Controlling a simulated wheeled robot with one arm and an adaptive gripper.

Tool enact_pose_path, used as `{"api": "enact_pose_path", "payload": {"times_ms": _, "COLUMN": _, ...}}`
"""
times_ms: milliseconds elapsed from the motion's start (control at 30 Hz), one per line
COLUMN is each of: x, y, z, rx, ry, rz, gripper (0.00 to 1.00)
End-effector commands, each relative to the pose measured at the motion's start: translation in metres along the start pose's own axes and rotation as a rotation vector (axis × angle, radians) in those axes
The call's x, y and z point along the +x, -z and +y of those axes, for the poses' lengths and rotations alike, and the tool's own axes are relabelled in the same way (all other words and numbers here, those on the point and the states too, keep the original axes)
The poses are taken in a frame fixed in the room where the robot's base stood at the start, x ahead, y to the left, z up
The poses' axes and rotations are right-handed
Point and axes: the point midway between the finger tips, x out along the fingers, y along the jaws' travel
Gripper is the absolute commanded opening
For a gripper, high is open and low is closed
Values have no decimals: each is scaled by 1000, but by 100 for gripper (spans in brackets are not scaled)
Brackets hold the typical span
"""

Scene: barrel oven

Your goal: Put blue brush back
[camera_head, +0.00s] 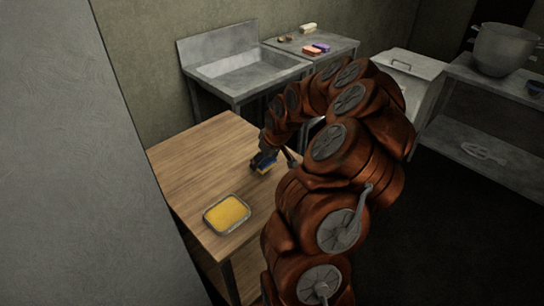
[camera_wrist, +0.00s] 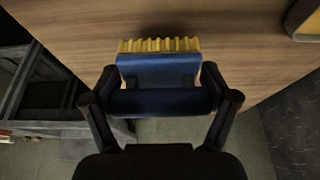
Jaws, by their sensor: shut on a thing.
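The blue brush (camera_wrist: 158,72) has a blue body and yellow bristles (camera_wrist: 158,45). My gripper (camera_wrist: 158,88) is shut on its blue body, one finger at each side, with the bristles pointing away from my palm. In the head view the brush (camera_head: 262,163) is at the right part of the wooden table (camera_head: 190,160), below my wrist. I cannot tell whether it touches the tabletop. My arm hides the table's right edge and part of my gripper.
A metal tray (camera_head: 206,217) of yellow stuff stands on the table's near part. A metal sink (camera_head: 235,66) is behind. A side counter (camera_head: 345,44) holds a red block (camera_head: 312,50), a purple block (camera_head: 322,46) and a cream object (camera_head: 308,28). The table's left part is clear.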

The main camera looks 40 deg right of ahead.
Motion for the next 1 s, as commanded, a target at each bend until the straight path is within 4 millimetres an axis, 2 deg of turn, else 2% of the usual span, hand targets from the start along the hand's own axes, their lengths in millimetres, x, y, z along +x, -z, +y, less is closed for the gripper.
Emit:
{"api": "enact_pose_path", "payload": {"times_ms": 100, "x": 1, "y": 6, "z": 17, "rx": 1, "ry": -2, "rz": 4, "gripper": 53}}
{"api": "enact_pose_path", "payload": {"times_ms": 333, "x": 6, "y": 10, "z": 39, "rx": 1, "ry": -1, "rz": 3, "gripper": 53}}
{"api": "enact_pose_path", "payload": {"times_ms": 667, "x": 10, "y": 11, "z": 49, "rx": -1, "ry": -1, "rz": 1, "gripper": 53}}
{"api": "enact_pose_path", "payload": {"times_ms": 1000, "x": 40, "y": -2, "z": 48, "rx": 0, "ry": 1, "rz": -1, "gripper": 53}}
